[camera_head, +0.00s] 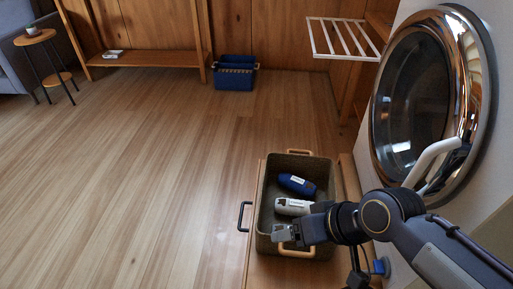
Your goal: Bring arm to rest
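My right arm reaches in from the lower right, and its gripper (284,233) is over the near end of a dark basket (264,195). The finger gap is too small and dark to tell whether it is open or shut. A blue bottle (296,184) and a white bottle (292,206) lie in the basket, the white one just beyond the gripper. The gripper and wrist cover part of the basket's near right side. My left gripper is not in view.
The basket stands on a low wooden surface (256,270). A round chrome-rimmed washer door (470,110) is at the right, close above my arm. A white rack (345,38) juts from the back wall. A blue crate (234,78) is far back.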

